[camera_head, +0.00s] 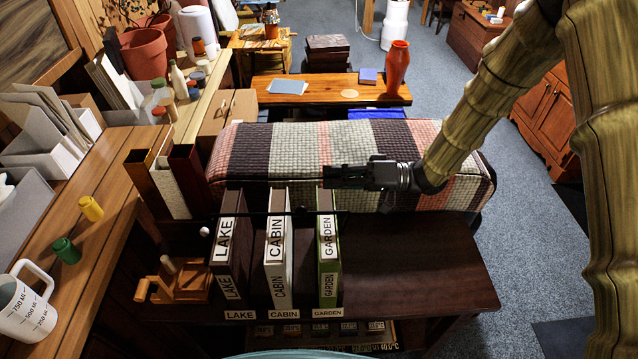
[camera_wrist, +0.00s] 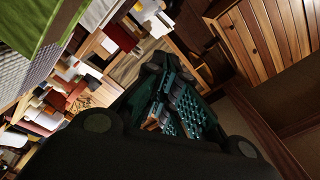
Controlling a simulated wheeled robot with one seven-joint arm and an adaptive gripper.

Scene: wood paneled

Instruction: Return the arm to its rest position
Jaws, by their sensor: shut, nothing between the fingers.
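My arm comes in from the upper right of the head view. My gripper (camera_head: 332,177) is shut and empty, pointing left just above and behind the green binder labelled GARDEN (camera_head: 328,240). I cannot tell whether it touches the binder. In the wrist view my gripper (camera_wrist: 180,110) fills the lower middle, its dark fingers together. The binders labelled CABIN (camera_head: 276,245) and LAKE (camera_head: 229,245) stand upright to the left of GARDEN. A green surface (camera_wrist: 35,28) shows at the upper left of the wrist view.
The binders stand on a dark table (camera_head: 430,265), bare to their right. A striped padded bench (camera_head: 450,165) lies behind the gripper. A wooden counter (camera_head: 125,190) at left holds a measuring jug (camera_head: 25,305). An orange vase (camera_head: 397,68) stands farther back.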

